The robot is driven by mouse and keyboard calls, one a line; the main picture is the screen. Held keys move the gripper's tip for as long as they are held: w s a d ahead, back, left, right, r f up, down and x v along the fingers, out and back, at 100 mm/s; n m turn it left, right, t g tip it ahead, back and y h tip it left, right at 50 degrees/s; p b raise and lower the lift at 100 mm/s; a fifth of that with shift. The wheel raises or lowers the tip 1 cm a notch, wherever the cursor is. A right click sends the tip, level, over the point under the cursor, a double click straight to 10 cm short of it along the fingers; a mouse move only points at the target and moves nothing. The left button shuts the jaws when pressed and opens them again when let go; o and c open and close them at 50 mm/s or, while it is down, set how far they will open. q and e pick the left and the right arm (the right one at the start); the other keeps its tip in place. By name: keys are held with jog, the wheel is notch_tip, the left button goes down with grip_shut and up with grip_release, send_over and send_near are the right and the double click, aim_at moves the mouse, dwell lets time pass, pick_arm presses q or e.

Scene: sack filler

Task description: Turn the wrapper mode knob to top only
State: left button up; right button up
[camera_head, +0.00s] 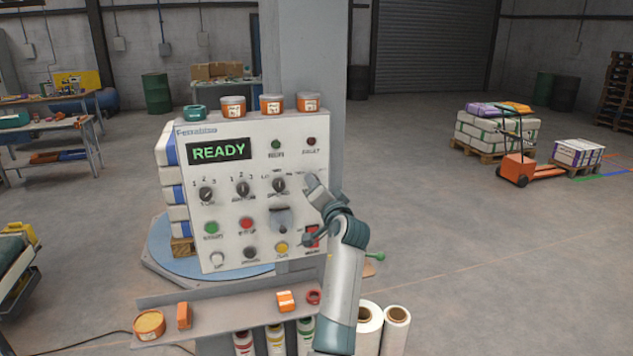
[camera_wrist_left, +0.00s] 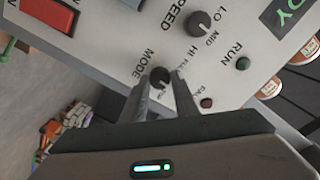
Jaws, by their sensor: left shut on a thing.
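The wrapper mode knob (camera_wrist_left: 160,77) is a small dark round knob beside the printed word MODE, in the wrist view. My left gripper (camera_wrist_left: 162,90) has a fingertip on each side of it and is shut on it. The fingers partly cover the position labels, and I cannot read where the knob points. In the head view my left gripper (camera_head: 313,186) is at the right side of the white control panel (camera_head: 228,232) and hides the knob. My right gripper is not in view.
The speed knob (camera_wrist_left: 199,23), the green run lamp (camera_wrist_left: 242,64) and the red fault lamp (camera_wrist_left: 207,103) are close by. A red switch (camera_head: 312,233) sits lower right on the panel. Tins (camera_head: 271,104) stand on its top edge. The display (camera_head: 219,151) reads READY.

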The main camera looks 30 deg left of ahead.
pick_arm(q)
jog(key=shift+r+m+p, duration=0.15)
jog(key=shift+m+p, duration=1.9)
jog(key=shift+m, duration=1.95)
jog(key=o, duration=0.9)
jog(key=shift+o, duration=0.8)
jog(key=shift+w, duration=0.1)
jog(key=shift+f, duration=0.2)
